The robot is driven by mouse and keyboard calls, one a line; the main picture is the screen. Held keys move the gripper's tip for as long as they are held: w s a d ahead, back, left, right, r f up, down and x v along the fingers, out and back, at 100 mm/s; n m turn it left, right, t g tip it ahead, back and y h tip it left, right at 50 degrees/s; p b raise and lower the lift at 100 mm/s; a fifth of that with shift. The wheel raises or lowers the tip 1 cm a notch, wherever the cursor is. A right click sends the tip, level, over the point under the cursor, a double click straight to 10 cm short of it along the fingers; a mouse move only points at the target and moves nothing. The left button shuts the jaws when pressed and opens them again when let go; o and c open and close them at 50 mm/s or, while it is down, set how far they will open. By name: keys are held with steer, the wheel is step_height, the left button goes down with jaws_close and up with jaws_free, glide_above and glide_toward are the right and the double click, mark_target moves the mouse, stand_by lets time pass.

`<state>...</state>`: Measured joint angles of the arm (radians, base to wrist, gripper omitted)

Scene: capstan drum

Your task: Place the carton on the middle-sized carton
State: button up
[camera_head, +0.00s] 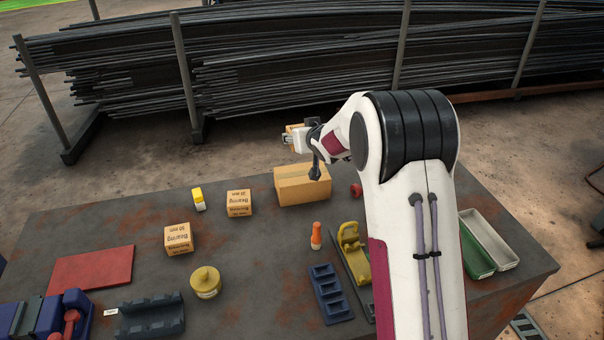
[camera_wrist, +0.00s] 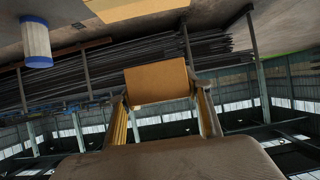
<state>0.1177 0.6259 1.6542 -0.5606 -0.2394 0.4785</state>
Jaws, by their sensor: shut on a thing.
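My gripper (camera_head: 292,137) is shut on a small tan carton, which also shows between the two fingers in the wrist view (camera_wrist: 157,82). In the head view the carton is mostly hidden by my gripper. It is held in the air, above and behind the large plain carton (camera_head: 302,187) at the table's back edge. Two cartons labelled "Bearing" stand on the table to the left: one (camera_head: 239,203) near the large carton, another (camera_head: 178,238) further left and nearer. A tan surface (camera_wrist: 135,9) shows at the top of the wrist view.
A yellow-and-white item (camera_head: 198,199), yellow pot (camera_head: 206,282), orange-topped bottle (camera_head: 316,236), blue tray (camera_head: 330,293) and red mat (camera_head: 92,269) lie on the table (camera_head: 130,217). A green bin (camera_head: 476,252) is at right. A blue-white cylinder (camera_wrist: 37,42) shows in the wrist view.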

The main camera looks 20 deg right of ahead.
steer(key=shift+d+f, duration=0.15)
steer(key=shift+f, duration=0.05)
stand_by(0.7)
steer(key=shift+f, duration=0.1)
glide_above(302, 173)
steer(key=shift+f, duration=3.05)
steer(key=shift+f, duration=0.1)
steer(key=shift+f, duration=1.75)
steer(key=shift+f, duration=0.1)
steer(key=o, duration=1.4)
steer(key=shift+f, duration=0.1)
steer(key=shift+r, duration=0.2)
